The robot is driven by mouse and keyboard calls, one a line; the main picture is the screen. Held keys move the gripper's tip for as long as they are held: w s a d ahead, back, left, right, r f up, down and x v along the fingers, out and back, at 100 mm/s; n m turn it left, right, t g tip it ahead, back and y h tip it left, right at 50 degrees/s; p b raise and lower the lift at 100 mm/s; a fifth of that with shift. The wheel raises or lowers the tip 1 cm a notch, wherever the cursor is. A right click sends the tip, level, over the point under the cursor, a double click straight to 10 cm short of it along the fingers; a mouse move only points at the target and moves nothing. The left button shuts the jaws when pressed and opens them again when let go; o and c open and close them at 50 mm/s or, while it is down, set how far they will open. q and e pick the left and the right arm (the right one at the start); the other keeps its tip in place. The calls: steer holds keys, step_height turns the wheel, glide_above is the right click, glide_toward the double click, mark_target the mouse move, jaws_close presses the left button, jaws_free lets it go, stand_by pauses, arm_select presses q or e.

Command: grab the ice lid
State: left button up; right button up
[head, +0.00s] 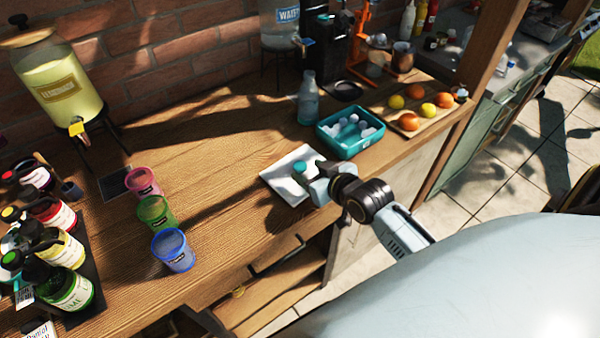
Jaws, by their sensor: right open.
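The ice lid (281,178) is a pale, flat square panel with a teal knob. It lies on the wooden counter in front of the ice bin. The teal ice bin (343,147) is uncovered and shows ice pieces inside. My right gripper (311,177) comes in from the right, with its open fingers over the lid's right side, close to the knob. I cannot tell whether the fingers touch the knob. The gripper hides the lid's right edge. My left gripper is not in view.
Pink, green and blue cups (173,250) stand to the left on the counter (225,130). Syrup bottles (62,283) crowd the left edge. The counter left of the lid is clear.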

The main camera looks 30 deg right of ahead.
mark_target(301, 166)
steer(key=shift+x, duration=2.8)
steer(key=shift+d, duration=0.15)
steer(key=shift+c, duration=0.3)
steer(key=c, duration=0.9)
